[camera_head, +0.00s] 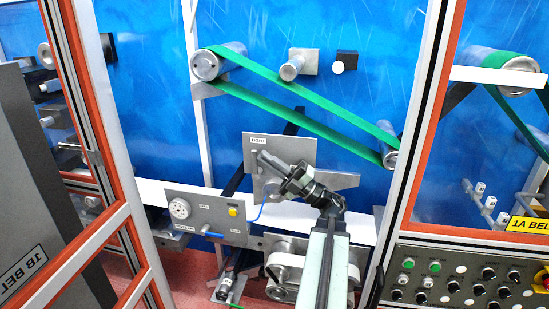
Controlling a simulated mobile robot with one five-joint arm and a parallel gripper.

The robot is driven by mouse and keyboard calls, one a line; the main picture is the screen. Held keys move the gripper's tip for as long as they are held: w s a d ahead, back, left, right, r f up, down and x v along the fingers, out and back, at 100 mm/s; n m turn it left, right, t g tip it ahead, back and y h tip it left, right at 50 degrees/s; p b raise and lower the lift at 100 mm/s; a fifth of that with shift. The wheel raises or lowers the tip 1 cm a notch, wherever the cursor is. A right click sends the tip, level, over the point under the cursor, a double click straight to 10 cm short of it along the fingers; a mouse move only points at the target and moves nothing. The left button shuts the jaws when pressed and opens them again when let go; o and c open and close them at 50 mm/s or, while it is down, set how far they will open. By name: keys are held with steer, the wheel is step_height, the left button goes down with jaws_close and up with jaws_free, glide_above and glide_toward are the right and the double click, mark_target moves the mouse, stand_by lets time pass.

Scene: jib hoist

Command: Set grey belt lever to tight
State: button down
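A grey plate (308,150) with a small label that seems to read "TIGHT" (258,140) is mounted in front of the blue wall, left of centre. A dark grey bar (270,162), seemingly the grey belt lever, slants across the plate, its upper left end just below the label. A round grey hub (272,188) shows beneath it. My gripper (292,180) comes in from the lower right and overlaps the bar's lower right end. Its fingers are small and dark against the bar, so I cannot tell whether they touch or grip it.
A green belt (310,92) runs on rollers above the plate. A grey panel (207,216) with a dial, yellow button and blue handle stands to the left. Orange-and-white frame posts (420,120) flank the opening. A control panel (465,277) is at the lower right.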

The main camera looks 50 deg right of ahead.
steer(key=b+v, duration=0.4)
steer(key=v, duration=0.3)
steer(key=shift+s+f, duration=0.25)
steer(key=shift+s, duration=0.05)
steer(key=shift+d, duration=0.15)
